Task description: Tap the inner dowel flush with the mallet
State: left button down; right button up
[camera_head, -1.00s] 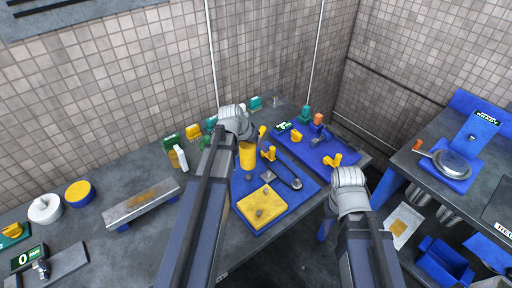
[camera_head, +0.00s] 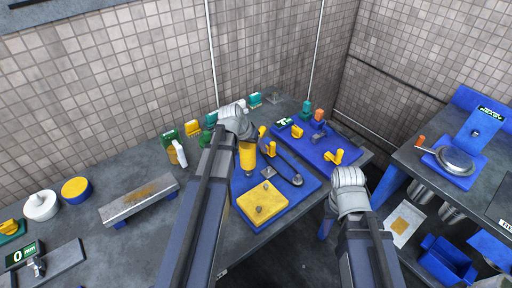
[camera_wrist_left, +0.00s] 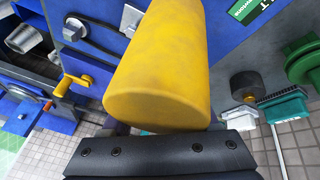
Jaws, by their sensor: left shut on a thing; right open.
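My left gripper (camera_head: 240,132) is over the near blue board (camera_head: 310,186) in the head view, its jaws mostly hidden by the wrist. It is shut on a yellow cylinder, seemingly the mallet (camera_head: 247,155), which hangs below the wrist. In the left wrist view the mallet (camera_wrist_left: 165,75) fills the middle, just beyond the dark jaw (camera_wrist_left: 160,155). A yellow block (camera_head: 262,203) with small grey pegs lies on the board's near part. I cannot tell which piece is the inner dowel. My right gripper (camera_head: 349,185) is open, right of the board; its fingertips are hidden.
A second blue board (camera_head: 330,145) with yellow pieces lies behind and right. A metal bar (camera_head: 140,200), a white roll (camera_head: 40,206) and a spray bottle (camera_head: 180,154) stand left. Another bench (camera_head: 440,185) is at right, beyond a gap.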

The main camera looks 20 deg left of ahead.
pick_arm(q)
notch_tip(320, 180, down, 6)
jog(key=b, duration=0.5)
jog(key=shift+r+b, duration=0.1)
jog(key=shift+b, duration=0.3)
jog(key=shift+s+r+p, duration=0.1)
jog(key=shift+r+p, duration=0.7)
jog(key=shift+p, duration=0.05)
notch_tip(320, 180, up, 4)
jog(key=p, duration=0.3)
jog(key=shift+f, duration=0.35)
